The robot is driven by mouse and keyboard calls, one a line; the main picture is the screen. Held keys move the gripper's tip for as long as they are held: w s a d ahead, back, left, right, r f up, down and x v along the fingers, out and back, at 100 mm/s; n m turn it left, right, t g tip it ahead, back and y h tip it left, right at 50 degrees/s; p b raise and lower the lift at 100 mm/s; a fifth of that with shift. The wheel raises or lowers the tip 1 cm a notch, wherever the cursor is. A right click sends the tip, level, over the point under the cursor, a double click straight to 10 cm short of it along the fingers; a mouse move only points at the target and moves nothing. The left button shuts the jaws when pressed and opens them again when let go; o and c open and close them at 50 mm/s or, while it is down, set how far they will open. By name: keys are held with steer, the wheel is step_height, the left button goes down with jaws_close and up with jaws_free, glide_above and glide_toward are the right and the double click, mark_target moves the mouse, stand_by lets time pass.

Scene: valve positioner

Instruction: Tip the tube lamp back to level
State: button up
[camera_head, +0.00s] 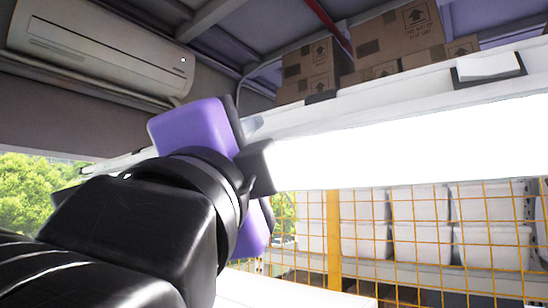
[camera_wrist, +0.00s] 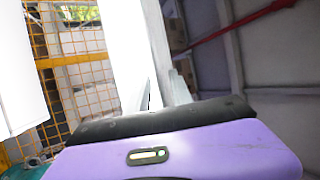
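The tube lamp is a long white housing (camera_head: 410,109) with a glaring white lit face (camera_head: 410,150). In the head view it runs from behind my gripper to the right edge, its top edge rising to the right; whether that is tilt or perspective I cannot tell. My gripper (camera_head: 262,166), purple and black, overlaps the lamp's left part; contact is unclear. In the wrist view a bright white strip (camera_wrist: 125,50), apparently the lamp, stands beyond the purple gripper body. The fingertips are mostly hidden, so their opening does not show.
Cardboard boxes (camera_head: 395,40) sit above and behind the lamp. An air conditioner (camera_head: 95,50) hangs at the upper left. A yellow wire mesh (camera_head: 410,235) stands below the lamp, with white bins (camera_head: 490,203) behind it. A red bar (camera_head: 328,25) crosses overhead.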

jaws_close()
steer(key=shift+f, duration=0.1)
stand_by(1.2)
